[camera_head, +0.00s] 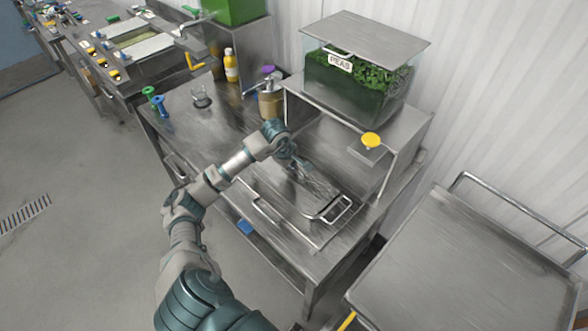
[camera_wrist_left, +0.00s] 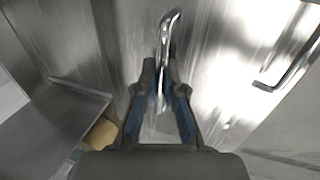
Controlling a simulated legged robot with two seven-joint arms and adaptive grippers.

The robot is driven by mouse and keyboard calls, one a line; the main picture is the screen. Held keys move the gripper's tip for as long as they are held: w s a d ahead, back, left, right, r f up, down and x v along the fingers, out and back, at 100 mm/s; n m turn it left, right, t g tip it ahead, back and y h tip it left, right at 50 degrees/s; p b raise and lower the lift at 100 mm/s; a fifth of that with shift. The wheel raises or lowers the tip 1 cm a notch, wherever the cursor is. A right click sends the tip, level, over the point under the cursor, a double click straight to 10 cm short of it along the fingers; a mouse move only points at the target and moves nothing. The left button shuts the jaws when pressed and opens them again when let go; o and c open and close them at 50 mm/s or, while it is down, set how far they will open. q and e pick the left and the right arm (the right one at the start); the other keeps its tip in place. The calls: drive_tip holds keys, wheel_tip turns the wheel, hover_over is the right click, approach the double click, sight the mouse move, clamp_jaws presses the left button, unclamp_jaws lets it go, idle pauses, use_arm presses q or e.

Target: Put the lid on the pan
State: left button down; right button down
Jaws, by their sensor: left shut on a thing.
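A rectangular steel lid (camera_head: 322,192) lies over or just above the pan area on the steel table; I cannot tell whether it touches the pan. A bright wire handle (camera_head: 336,209) sticks out at the near right end, and it also seems to show at the right in the left wrist view (camera_wrist_left: 292,68). My left gripper (camera_head: 300,165) is shut on a thin metal handle (camera_wrist_left: 168,38), which rises between its fingers in the left wrist view. The pan itself is mostly hidden, and its edge is hard to tell from the lid. My right gripper is out of view.
A clear bin labelled PEAS (camera_head: 355,82) stands on a steel shelf (camera_head: 408,118) behind the pan area, with a yellow button (camera_head: 371,140) below it. A brown pot (camera_head: 271,102), a yellow bottle (camera_head: 230,66) and a glass (camera_head: 200,97) stand at the back left. A steel cart (camera_head: 470,260) is at the right.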

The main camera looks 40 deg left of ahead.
use_arm(q)
drive_tip(key=shift+s+f, duration=0.15)
drive_tip(key=shift+f, duration=0.1)
drive_tip(key=shift+d+r, duration=0.1)
drive_tip(key=shift+d, duration=0.3)
drive_tip(key=c, duration=1.7)
unclamp_jaws()
drive_tip(key=shift+d, duration=0.1)
drive_tip(key=o, duration=0.4)
drive_tip(key=shift+d, duration=0.1)
drive_tip(key=shift+o, duration=0.5)
drive_tip(key=shift+a, duration=0.3)
drive_tip(key=shift+a+r, duration=0.15)
drive_tip(key=shift+r, duration=0.25)
drive_tip(key=v, duration=1.1)
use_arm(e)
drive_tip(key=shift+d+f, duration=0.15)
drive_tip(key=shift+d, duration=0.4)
